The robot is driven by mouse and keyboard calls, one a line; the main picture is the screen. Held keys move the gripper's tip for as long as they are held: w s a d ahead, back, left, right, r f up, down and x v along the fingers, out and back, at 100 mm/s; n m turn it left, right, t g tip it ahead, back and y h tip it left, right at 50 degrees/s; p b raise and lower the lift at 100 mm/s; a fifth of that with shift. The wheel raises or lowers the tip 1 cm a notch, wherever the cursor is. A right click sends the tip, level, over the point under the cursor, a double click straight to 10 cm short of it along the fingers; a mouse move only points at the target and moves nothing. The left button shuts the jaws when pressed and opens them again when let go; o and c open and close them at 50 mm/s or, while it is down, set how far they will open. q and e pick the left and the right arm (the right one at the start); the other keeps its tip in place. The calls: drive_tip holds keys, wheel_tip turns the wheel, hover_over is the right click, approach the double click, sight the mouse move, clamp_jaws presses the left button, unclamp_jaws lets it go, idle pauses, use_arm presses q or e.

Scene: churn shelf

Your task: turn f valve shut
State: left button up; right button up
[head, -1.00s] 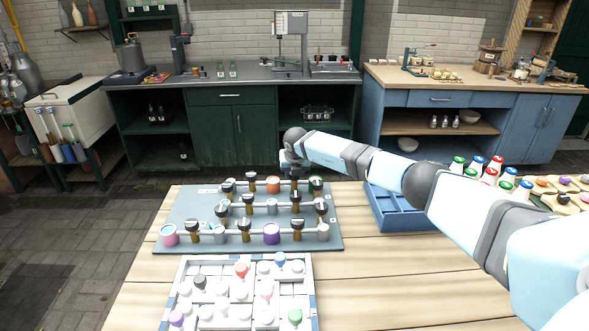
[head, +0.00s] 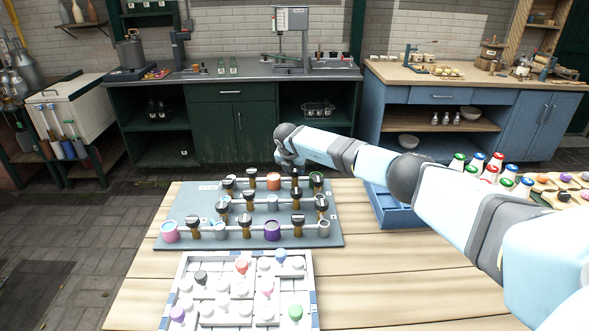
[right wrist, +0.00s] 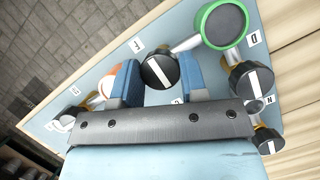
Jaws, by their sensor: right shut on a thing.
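The board of valves (head: 180,237) lies on the wooden table, with rows of black-topped valves and coloured cups joined by pipes. My right gripper (head: 295,169) reaches down onto its far row. In the right wrist view, the blue fingers of the gripper (right wrist: 159,80) are on either side of a black round valve knob (right wrist: 158,68) and hold it. A label that looks like F (right wrist: 137,45) lies beside this knob. The white stripe on the knob runs crosswise to the pipe stub beside it. My left gripper is not in view.
A green-rimmed cup (right wrist: 221,25) and another black valve knob (right wrist: 251,79) stand close to the right finger. An orange-rimmed cup (right wrist: 106,80) is by the left finger. A white tray of pegs (head: 222,271) lies in front; a blue crate (head: 402,217) stands right.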

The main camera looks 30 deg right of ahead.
drive_tip(key=o, duration=0.9)
drive_tip(key=v, duration=1.4)
drive_tip(key=shift+d, duration=0.1)
